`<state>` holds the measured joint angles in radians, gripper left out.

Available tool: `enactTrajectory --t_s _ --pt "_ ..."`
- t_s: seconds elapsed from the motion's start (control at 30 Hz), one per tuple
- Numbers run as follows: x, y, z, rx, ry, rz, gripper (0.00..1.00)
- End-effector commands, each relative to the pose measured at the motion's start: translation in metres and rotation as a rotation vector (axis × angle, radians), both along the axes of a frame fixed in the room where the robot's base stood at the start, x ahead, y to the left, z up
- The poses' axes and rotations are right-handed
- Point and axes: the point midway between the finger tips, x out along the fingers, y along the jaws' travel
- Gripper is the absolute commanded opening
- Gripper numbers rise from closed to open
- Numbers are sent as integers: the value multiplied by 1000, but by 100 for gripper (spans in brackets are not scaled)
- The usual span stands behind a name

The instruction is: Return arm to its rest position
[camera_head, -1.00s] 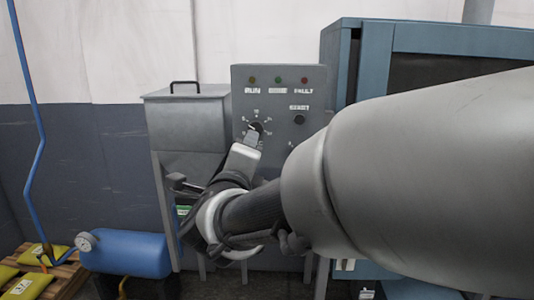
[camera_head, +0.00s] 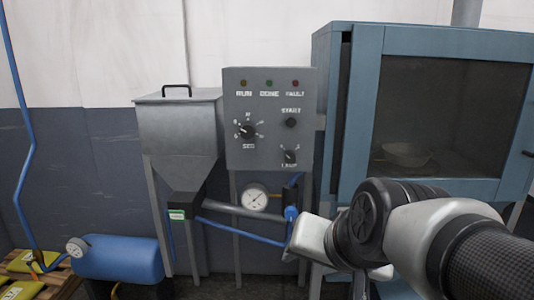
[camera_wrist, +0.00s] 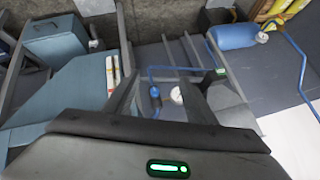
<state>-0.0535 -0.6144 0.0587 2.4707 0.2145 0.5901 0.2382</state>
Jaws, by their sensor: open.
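My arm reaches in from the lower right of the head view, bent at a dark joint. Its end, my gripper (camera_head: 296,247), shows as a pale block in front of the pipes below the control panel (camera_head: 270,155). The fingertips are hard to make out there. In the wrist view, my gripper (camera_wrist: 162,100) has two dark fingers spread apart with nothing held between them. A pale round pan (camera_head: 406,154) shows dimly behind the window of the blue cabinet (camera_head: 368,100).
A grey hopper (camera_head: 178,125) stands left of the panel. A pressure gauge (camera_head: 255,197) and blue pipe (camera_head: 240,232) sit below it. A blue tank (camera_head: 120,257) is at lower left. My forearm overlaps the cabinet's lower front in the head view.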

Motion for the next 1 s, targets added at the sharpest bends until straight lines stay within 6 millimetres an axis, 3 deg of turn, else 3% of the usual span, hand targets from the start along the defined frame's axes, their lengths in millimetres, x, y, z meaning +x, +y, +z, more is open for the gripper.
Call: enactTrajectory --t_s 0.2,0.23,0.47,0.7,0.83,1.0 --pt "-81 -72 -16 -326 182 178 51" --pt "-77 -68 10 -316 177 177 51" --pt "-75 -66 84 -310 175 176 51" --pt "-75 -65 172 -308 175 175 51" --pt "-75 -65 198 -308 175 175 51" --pt "-75 -65 208 -307 175 175 51"
